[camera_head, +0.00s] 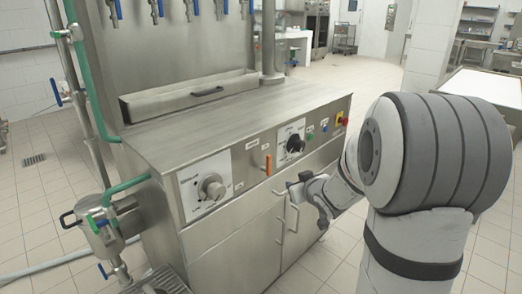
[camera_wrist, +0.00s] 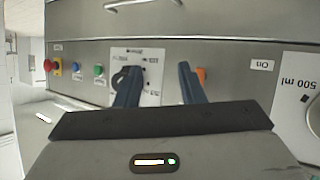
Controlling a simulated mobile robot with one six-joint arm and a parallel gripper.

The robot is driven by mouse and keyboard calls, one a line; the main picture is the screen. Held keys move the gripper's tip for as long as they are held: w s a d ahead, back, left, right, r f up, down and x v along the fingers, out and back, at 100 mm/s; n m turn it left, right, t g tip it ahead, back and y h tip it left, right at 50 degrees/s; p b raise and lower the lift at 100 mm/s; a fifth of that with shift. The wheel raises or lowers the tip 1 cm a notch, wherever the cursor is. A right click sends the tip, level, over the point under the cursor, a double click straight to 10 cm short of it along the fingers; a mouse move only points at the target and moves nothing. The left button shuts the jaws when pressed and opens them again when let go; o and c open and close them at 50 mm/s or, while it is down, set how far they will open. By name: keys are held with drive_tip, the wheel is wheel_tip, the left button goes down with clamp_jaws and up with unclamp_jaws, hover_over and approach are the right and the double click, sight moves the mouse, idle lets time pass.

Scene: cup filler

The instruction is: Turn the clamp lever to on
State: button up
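The clamp lever (camera_head: 268,165) is a small orange lever on the front panel of the steel machine, between a large grey knob and a black knob. It looks about vertical in the head view. In the wrist view only a bit of orange (camera_wrist: 201,75) shows, partly hidden by the right finger. A white "On" label (camera_wrist: 262,65) is to the right of it there. My gripper (camera_head: 292,188) is in front of the machine, to the right of and below the lever. In the wrist view its two blue fingers (camera_wrist: 158,84) are apart with nothing held between them.
The grey knob (camera_head: 212,187) is left of the lever and the black knob (camera_head: 294,143) is right of it. Green, blue and red buttons (camera_head: 341,119) are farther right. Cabinet door handles (camera_head: 281,222) stick out below the panel. The tiled floor (camera_head: 335,262) in front is clear.

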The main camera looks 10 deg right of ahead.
sight(270, 161)
drive_tip(key=w+a+r+n+y+p, duration=0.1)
drive_tip(key=w+a+y, duration=0.1)
drive_tip(key=y, duration=0.1)
drive_tip(key=w+a+r+n+t+y, duration=0.1)
drive_tip(key=w+a+y, duration=0.2)
drive_tip(key=w+a+r+n+y+p, duration=0.1)
drive_tip(key=w+a+n+y, duration=0.1)
drive_tip(key=w+y, duration=0.1)
drive_tip(key=shift+w+a+r+t+p, duration=0.1)
drive_tip(key=shift+a+r+t+p, duration=0.2)
drive_tip(key=shift+r+t, duration=0.1)
clamp_jaws()
